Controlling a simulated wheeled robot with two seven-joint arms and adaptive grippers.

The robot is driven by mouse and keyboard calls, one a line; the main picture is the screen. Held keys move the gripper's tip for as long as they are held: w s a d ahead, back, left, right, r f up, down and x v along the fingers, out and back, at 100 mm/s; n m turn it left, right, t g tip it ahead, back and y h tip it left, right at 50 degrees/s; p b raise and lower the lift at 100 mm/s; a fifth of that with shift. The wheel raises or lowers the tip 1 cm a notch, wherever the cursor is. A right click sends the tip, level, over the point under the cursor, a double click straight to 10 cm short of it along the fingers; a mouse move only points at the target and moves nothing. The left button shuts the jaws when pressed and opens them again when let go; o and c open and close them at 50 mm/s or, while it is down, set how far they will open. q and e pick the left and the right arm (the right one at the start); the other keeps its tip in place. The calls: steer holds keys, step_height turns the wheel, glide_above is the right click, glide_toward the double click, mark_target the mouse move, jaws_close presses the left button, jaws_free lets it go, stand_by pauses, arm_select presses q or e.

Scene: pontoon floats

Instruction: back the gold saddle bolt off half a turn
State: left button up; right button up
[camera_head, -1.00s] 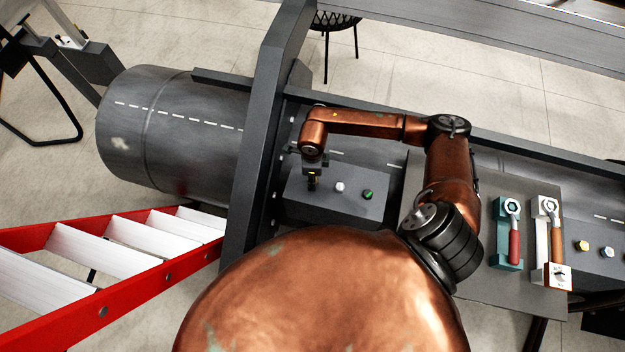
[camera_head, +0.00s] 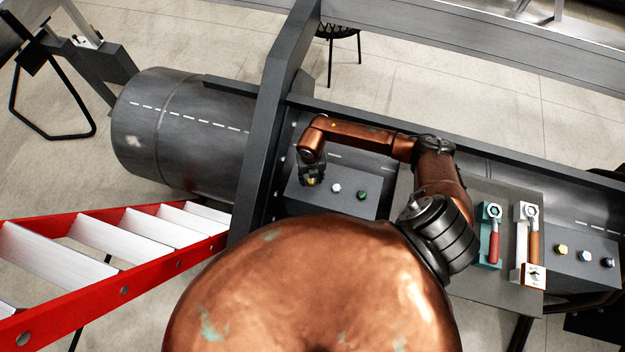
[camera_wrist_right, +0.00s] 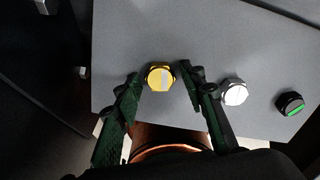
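A gold hex bolt (camera_head: 311,182) stands at the left end of a row on a grey saddle block (camera_head: 331,204), and it also shows in the right wrist view (camera_wrist_right: 160,77). My right gripper (camera_head: 312,175) is over this bolt. In the right wrist view its two open fingers (camera_wrist_right: 160,79) lie on either side of the bolt head, with a visible gap on each side. The gripper holds nothing. Another gold bolt (camera_head: 562,249) sits on a second block at the far right, away from the gripper. My left gripper is out of view.
A white bolt (camera_wrist_right: 234,92) and a black-and-green bolt (camera_wrist_right: 290,103) stand right of the gold one. A dark upright frame (camera_head: 262,140) rises left of the block. Two tools, red-handled (camera_head: 493,244) and orange-handled (camera_head: 534,245), lie on a grey panel. A red ladder (camera_head: 120,267) leans lower left.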

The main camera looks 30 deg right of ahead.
steer(key=m+p, duration=0.1)
steer(key=m, duration=0.1)
steer(key=m+p, duration=0.3)
steer(key=m, duration=0.1)
steer(key=shift+a+r+m, duration=0.1)
steer(key=shift+r+m, duration=0.3)
steer(key=shift+f+m+p, duration=0.2)
steer(key=shift+m+p, duration=0.55)
steer(key=shift+m, duration=0.25)
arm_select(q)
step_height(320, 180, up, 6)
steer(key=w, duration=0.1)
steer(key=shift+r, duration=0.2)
arm_select(e)
steer(key=shift+f, duration=0.15)
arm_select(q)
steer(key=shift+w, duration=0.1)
